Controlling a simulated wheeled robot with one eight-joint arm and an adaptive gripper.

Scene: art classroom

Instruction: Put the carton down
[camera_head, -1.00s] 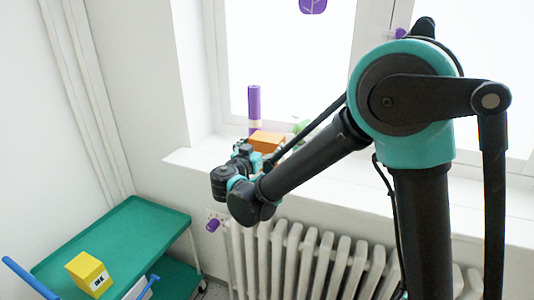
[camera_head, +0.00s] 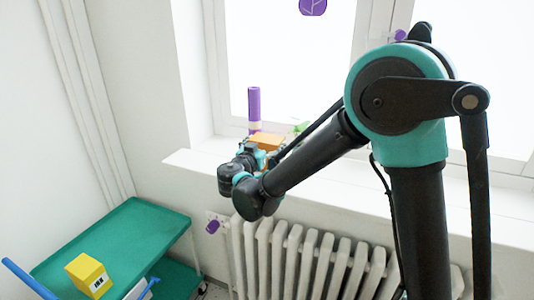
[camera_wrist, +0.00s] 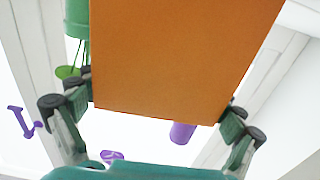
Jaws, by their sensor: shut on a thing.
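The orange carton (camera_wrist: 180,60) fills the upper middle of the wrist view. The fingers of my gripper (camera_wrist: 165,108) press on its left and right sides, so my gripper is shut on it. In the head view the carton (camera_head: 266,142) shows at the end of my arm, over the white window sill (camera_head: 340,186). My gripper is largely hidden there behind my wrist. I cannot tell whether the carton's underside touches the sill.
A purple cylinder (camera_head: 254,106) stands on the sill just behind the carton. Something green (camera_head: 300,127) is close to its right. A green trolley (camera_head: 130,232) with a yellow box (camera_head: 88,274) stands at lower left. A white radiator (camera_head: 320,262) is below the sill.

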